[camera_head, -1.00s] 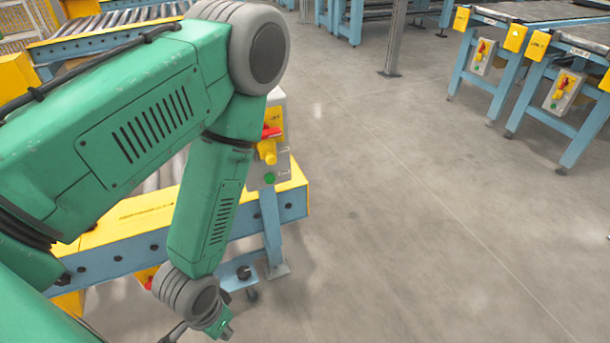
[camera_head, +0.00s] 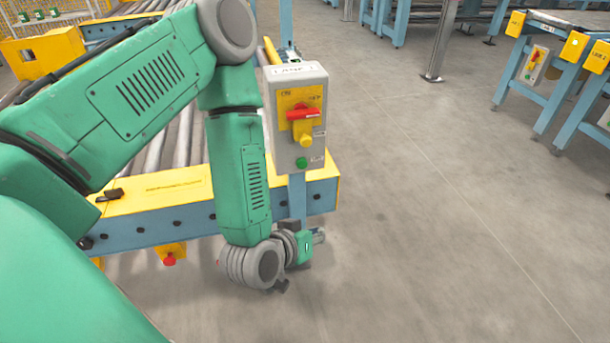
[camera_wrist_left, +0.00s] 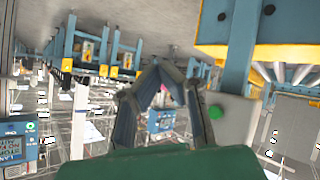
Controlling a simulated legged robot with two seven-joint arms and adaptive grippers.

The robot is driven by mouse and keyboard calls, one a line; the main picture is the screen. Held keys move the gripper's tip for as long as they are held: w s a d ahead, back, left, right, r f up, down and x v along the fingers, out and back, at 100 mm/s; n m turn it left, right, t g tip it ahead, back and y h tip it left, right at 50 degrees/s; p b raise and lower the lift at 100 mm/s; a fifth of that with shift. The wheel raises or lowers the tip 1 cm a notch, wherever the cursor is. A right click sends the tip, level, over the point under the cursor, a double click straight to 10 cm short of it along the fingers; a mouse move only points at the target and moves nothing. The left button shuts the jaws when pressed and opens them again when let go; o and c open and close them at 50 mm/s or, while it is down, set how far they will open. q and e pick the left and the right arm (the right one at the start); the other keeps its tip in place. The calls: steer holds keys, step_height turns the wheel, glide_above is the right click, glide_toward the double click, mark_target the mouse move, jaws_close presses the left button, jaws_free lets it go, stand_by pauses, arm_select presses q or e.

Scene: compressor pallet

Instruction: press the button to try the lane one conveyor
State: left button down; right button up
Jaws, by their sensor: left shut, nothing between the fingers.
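A grey control box (camera_head: 297,90) with a label on top that reads like a lane name stands on a blue post at the conveyor's end. It bears a red rotary switch on a yellow plate (camera_head: 299,97) and a green button (camera_head: 301,162) low on its face. In the left wrist view the green button (camera_wrist_left: 215,112) shows on the grey box (camera_wrist_left: 235,122), right of the fingers. My left gripper (camera_head: 318,237) is below the box in the head view, apart from the button. Its fingers (camera_wrist_left: 160,68) meet at the tips, empty. My right gripper is out of view.
The roller conveyor's yellow and blue end frame (camera_head: 170,195) is behind my left arm. A red button (camera_head: 169,261) sits under it. Other conveyors (camera_head: 565,75) with similar boxes stand at right. The grey floor (camera_head: 430,220) between is clear.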

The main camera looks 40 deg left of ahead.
mark_target(302, 164)
arm_select(q)
steer(key=w+a+r+n+t+y, duration=0.2)
steer(key=w+a+r+t, duration=0.1)
steer(key=w+a, duration=0.6)
steer(key=shift+w+a+r+n+b, duration=0.3)
steer(key=shift+w+a+r+b, duration=0.1)
steer(key=shift+w+r, duration=0.25)
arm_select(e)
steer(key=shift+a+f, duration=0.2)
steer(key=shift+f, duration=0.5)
arm_select(q)
steer(key=shift+s, duration=0.1)
stand_by(0.6)
steer(key=shift+w+a+r, duration=0.15)
steer(key=shift+w+a, duration=0.1)
steer(key=shift+a, duration=0.05)
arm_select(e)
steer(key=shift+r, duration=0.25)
